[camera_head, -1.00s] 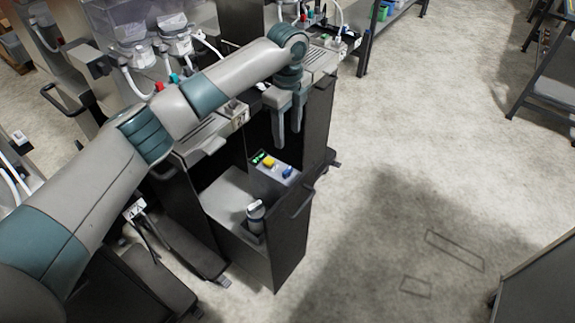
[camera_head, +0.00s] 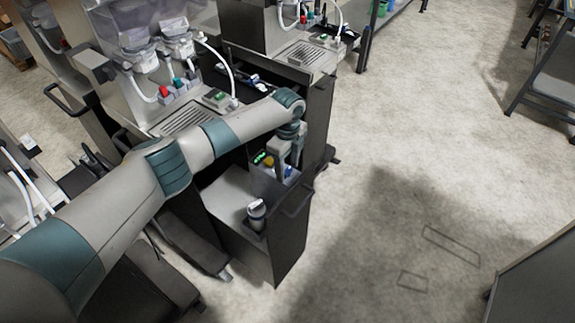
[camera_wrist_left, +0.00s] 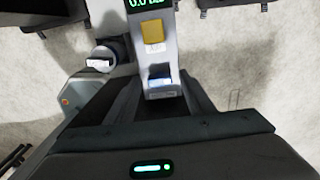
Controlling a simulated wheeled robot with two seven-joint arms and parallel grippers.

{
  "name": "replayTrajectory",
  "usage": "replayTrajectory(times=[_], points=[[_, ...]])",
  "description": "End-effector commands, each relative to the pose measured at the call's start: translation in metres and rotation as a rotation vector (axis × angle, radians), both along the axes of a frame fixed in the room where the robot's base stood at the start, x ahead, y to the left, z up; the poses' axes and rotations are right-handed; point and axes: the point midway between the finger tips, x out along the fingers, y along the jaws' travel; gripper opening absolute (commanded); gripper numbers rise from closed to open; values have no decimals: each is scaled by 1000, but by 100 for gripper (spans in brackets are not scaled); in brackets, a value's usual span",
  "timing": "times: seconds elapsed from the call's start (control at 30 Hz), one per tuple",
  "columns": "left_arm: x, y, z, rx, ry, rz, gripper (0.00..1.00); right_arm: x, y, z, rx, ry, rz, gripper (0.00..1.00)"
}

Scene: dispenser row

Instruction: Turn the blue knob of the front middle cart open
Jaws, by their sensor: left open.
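The front cart (camera_head: 272,262) is dark, with a grey top and a raised control box. In the left wrist view, the box (camera_wrist_left: 158,56) carries a green display (camera_wrist_left: 146,4), a yellow part (camera_wrist_left: 153,33) and the blue knob (camera_wrist_left: 160,82) nearest me. My left gripper (camera_head: 288,168) points down over the box, its fingers open and empty, around the blue knob as far as the view shows. In the head view, the fingers partly cover the knob. I cannot tell whether they touch it. My right gripper is not in view.
A grey canister with a white top (camera_head: 256,212) stands on the cart close to the box. A handle (camera_head: 298,203) juts from the cart's side. Dispensers with hoses (camera_head: 165,55) stand behind my arm. The floor (camera_head: 420,190) to the right is clear.

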Motion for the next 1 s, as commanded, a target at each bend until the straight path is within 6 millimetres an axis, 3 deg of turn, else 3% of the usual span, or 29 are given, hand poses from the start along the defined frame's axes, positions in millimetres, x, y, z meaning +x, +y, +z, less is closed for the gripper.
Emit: replayTrajectory(times=[0.3,0.5,1.0], points=[[0,0,-2,1,-1,-1,48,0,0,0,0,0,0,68],[0,0,-2,1,-1,0,7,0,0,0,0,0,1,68],[0,0,0,1,1,77,7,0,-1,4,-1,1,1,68]])
